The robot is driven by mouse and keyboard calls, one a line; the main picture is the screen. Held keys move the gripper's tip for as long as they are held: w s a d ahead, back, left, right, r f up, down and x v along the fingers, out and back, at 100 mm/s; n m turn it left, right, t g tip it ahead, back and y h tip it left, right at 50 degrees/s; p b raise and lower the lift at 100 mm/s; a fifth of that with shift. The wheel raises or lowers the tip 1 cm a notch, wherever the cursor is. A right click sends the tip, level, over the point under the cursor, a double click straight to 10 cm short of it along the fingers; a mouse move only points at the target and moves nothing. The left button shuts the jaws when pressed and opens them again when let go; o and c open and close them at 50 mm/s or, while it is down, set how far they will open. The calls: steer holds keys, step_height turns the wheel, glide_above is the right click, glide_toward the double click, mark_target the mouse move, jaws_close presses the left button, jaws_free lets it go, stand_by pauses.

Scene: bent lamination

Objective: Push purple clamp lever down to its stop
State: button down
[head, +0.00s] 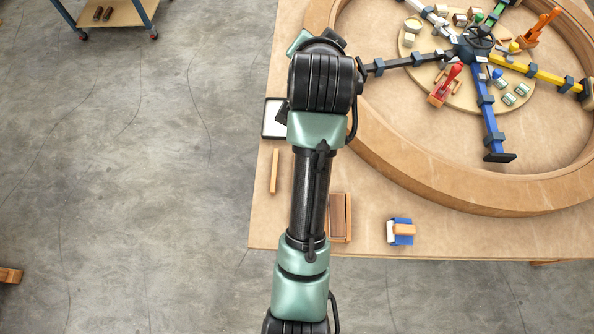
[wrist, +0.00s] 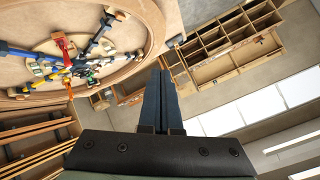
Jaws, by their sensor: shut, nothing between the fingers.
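I cannot make out a purple clamp lever in either view. In the head view, a red lever clamp (head: 444,86) and an orange lever clamp (head: 538,28) stand on the round board (head: 462,97) inside the large wooden ring (head: 398,165). The red clamp (wrist: 63,45) and the ring also show at the upper left of the wrist view. My gripper (wrist: 164,78) is shut and empty in the wrist view, apart from the clamps. In the head view my own arm hides it.
Colored spokes, including a blue one (head: 489,122) and a yellow one (head: 537,73), radiate from a dark hub. On the table (head: 460,238) lie a wooden stick (head: 274,171), a brown block (head: 340,218) and a blue-and-wood tool (head: 402,231). A shelf (wrist: 232,45) shows in the wrist view.

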steer(key=s+f+m+g, duration=0.5)
steer(key=s+f, duration=0.2)
steer(key=f, duration=0.6)
steer(key=s+f+m+g+y+p, duration=0.1)
steer(key=s+f+m+g, duration=0.5)
steer(key=f, duration=0.7)
steer(key=shift+s+a+f+m, duration=0.3)
steer(key=shift+s+a+f, duration=0.1)
steer(key=shift+s, duration=0.45)
steer(key=shift+f, duration=0.1)
